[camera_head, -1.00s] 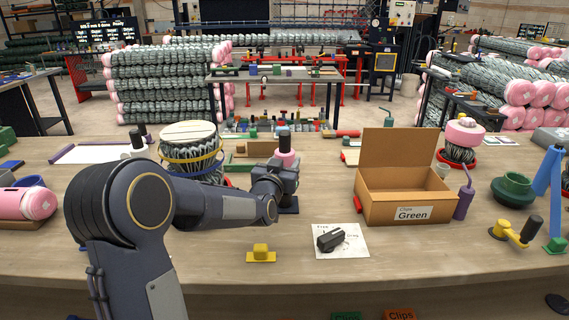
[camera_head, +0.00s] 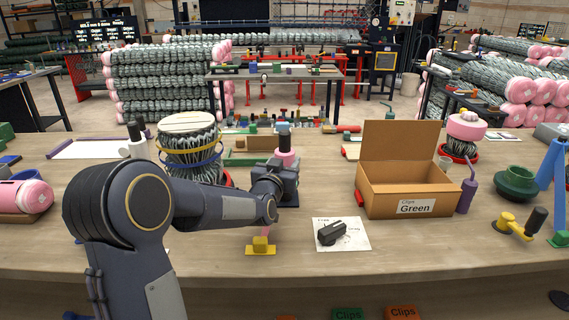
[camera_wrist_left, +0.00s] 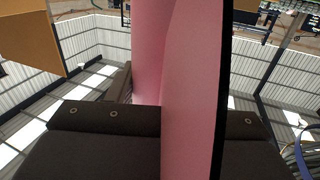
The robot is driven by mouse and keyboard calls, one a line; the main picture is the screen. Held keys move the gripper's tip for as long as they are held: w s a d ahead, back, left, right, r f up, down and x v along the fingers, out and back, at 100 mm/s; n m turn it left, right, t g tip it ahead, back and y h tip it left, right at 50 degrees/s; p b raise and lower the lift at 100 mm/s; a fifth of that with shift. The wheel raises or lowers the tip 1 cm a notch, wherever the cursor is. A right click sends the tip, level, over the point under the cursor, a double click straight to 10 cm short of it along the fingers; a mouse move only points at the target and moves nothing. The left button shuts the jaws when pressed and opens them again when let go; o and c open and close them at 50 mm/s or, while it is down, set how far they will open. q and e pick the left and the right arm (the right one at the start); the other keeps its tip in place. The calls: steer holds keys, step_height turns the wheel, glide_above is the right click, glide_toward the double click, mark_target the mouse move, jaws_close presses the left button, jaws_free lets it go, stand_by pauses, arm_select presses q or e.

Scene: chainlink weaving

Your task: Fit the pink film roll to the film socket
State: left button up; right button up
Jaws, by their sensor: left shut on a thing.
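My left gripper (camera_head: 278,190) is in the middle of the head view, its fingertips mostly hidden by its own wrist. In the left wrist view it is shut on a pink film roll (camera_wrist_left: 194,80), whose broad pink face stands between the dark fingers. In the head view a bit of pink (camera_head: 265,232) shows below the wrist, just above a yellow block on a flat base (camera_head: 261,246). I cannot tell whether they touch. Behind the gripper stands a dark-capped post with a pink collar (camera_head: 286,158). I cannot tell for certain which piece is the film socket.
An open cardboard box marked Green (camera_head: 415,206) stands right of the gripper. A paper card (camera_head: 352,244) with a black part lies in front of it. A wire roll (camera_head: 188,128) with yellow and blue bands stands behind my left arm. The front of the table is mostly bare.

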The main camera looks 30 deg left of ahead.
mark_target(284, 151)
arm_select(q)
steer(key=o, duration=1.2)
steer(key=shift+f, duration=0.1)
steer(key=r, duration=0.4)
steer(key=shift+s+d+r+p, duration=0.2)
steer(key=shift+s+d+p, duration=0.05)
steer(key=shift+s+p, duration=0.1)
steer(key=s+d+r+p, duration=0.1)
steer(key=s+d+r, duration=0.1)
steer(key=s+r, duration=0.1)
steer(key=s+d+r+p, duration=0.1)
steer(key=s+d+r, duration=0.1)
steer(key=s, duration=0.2)
steer(key=s+d+r+p, duration=0.2)
steer(key=s+d+r, duration=0.1)
steer(key=s, duration=0.1)
steer(key=shift+s+r, duration=0.15)
steer(key=shift+r, duration=0.15)
